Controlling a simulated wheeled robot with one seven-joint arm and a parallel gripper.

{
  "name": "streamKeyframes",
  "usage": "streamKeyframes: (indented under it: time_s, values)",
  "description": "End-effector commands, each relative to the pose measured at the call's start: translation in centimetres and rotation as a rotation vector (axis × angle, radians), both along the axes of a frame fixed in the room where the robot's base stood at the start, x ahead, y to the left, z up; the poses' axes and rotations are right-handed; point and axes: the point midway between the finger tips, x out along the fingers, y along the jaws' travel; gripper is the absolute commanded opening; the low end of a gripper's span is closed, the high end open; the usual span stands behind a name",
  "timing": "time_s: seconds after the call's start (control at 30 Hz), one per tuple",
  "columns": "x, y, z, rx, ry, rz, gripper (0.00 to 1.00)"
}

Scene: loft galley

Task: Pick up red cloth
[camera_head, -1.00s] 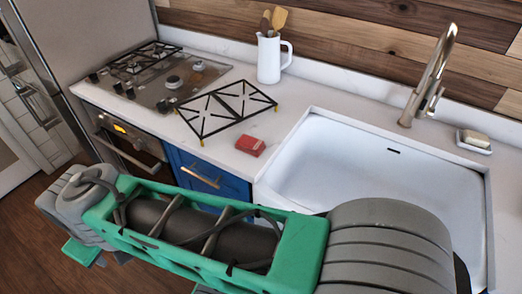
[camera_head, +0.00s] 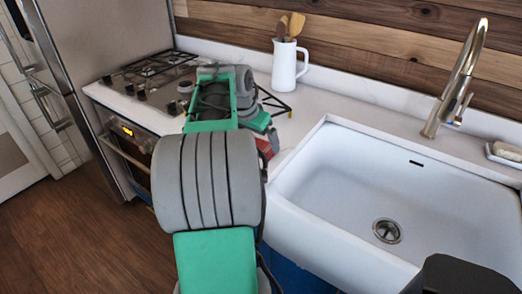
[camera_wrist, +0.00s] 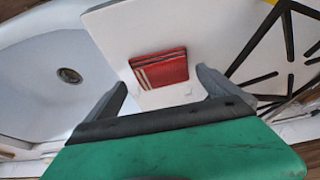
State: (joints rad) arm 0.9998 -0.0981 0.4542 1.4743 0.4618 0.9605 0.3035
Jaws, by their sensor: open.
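The red cloth (camera_wrist: 160,69) lies folded on the white counter, with pale stripes along one side. In the wrist view it sits beyond and between the two fingers of my gripper (camera_wrist: 165,92), which is open and empty. In the head view my arm hides most of the cloth (camera_head: 265,149), and only a red part shows beside the gripper (camera_head: 266,132). The gripper is over the counter near the cloth, and I see no contact.
The white sink (camera_head: 350,190) is right of the cloth. A black burner grate (camera_head: 275,102) lies on the counter behind my arm. A white jug with wooden utensils (camera_head: 289,65) stands at the back. The stove (camera_head: 150,78) is at the left, the tap (camera_head: 455,80) at the right.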

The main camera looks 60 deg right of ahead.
Motion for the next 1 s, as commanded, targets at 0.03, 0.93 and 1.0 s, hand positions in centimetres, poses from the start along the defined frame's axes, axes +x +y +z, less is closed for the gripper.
streamKeyframes:
  time_s: [0.03,0.93,1.0]
  values:
    - [-0.1,-0.3,-1.0,0.005,0.002,-0.002,1.00]
    - [-0.1,-1.0,-2.6,0.000,0.000,0.002,0.56]
    - [-0.1,-1.0,-2.6,0.000,0.000,0.002,0.50]
